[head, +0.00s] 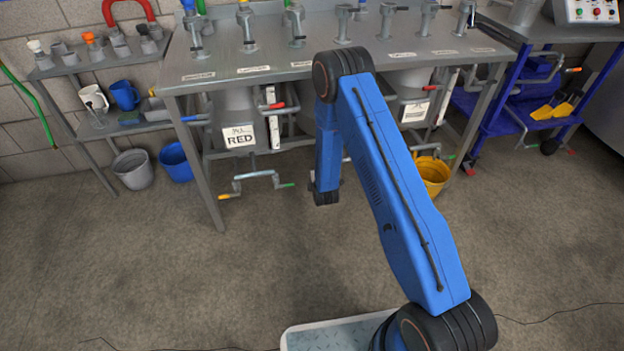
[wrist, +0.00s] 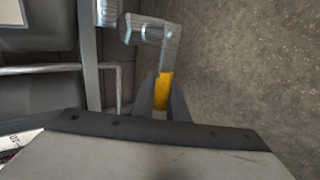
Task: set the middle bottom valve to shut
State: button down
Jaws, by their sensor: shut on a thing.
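In the wrist view a valve lever with a yellow grip (wrist: 162,92) hangs off a grey metal pipe elbow (wrist: 146,29). My gripper (wrist: 161,102) is shut on the yellow grip, with one dark finger on each side of it. The lever's metal shank runs from the elbow towards the fingers. In the head view my arm covers the middle space under the long bench, so the middle bottom valve and the fingertips are hidden there. A bottom valve with a yellow grip (head: 228,196) at the left of the bench's underside shows clear of my arm.
The long grey bench (head: 255,73) carries several taps. A tank labelled RED (head: 239,136) hangs under its left part. A yellow bucket (head: 433,177) stands at right, and a blue cart (head: 497,122) beyond it. The floor in front is mostly open.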

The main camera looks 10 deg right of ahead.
jog(key=shift+s+f, duration=0.1)
jog(key=shift+f, duration=0.05)
jog(key=c, duration=2)
grip_release()
jog(key=v, duration=1.7)
jog(key=shift+s, duration=0.15)
